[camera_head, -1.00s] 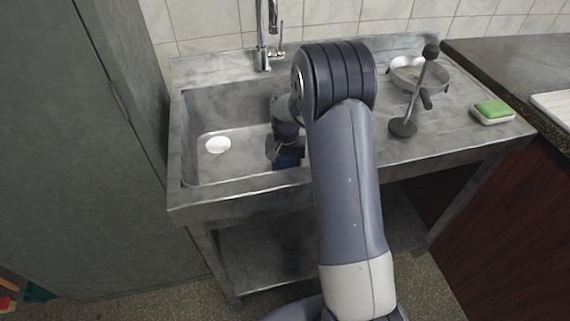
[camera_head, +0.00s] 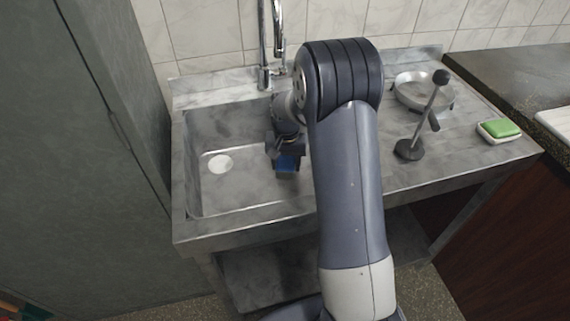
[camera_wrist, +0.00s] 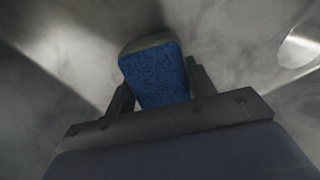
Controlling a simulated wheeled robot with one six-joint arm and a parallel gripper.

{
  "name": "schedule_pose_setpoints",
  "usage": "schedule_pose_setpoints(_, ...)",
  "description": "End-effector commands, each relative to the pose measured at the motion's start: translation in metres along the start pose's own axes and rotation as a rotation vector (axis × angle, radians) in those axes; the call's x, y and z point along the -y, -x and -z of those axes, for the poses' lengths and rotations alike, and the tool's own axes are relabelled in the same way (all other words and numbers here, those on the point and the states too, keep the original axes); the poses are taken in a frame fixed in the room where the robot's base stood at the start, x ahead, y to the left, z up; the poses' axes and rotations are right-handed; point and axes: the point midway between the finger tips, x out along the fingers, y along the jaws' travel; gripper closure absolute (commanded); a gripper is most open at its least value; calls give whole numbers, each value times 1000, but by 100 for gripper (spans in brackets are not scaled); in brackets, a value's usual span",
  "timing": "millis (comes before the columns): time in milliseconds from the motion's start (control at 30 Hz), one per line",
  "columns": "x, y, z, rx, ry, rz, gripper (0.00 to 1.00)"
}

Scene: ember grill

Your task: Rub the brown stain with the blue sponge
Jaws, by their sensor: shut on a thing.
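My gripper (camera_head: 285,146) is inside the right part of the sink basin (camera_head: 225,195). It is shut on the blue sponge (camera_head: 287,166), which points down from the jaws. In the wrist view the blue sponge (camera_wrist: 155,75) sits between the two dark fingers of my gripper (camera_wrist: 160,84), with a grey-green layer along its far edge. I cannot tell whether the sponge touches the basin floor. No brown stain is visible in either view; my arm and gripper hide part of the basin.
A tap (camera_head: 272,45) rises behind the basin, and a pale round drain (camera_head: 220,163) lies to the left. The basin's left half is clear.

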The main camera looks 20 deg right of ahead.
Motion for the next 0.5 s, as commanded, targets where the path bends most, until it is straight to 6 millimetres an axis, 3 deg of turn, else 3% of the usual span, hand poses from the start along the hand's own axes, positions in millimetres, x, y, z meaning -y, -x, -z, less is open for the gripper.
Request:
schedule_pose_setpoints(300, -4, 31, -3, 0, 1, 0, 73)
schedule_pose_setpoints(500, -4, 36, -4, 0, 2, 0, 73)
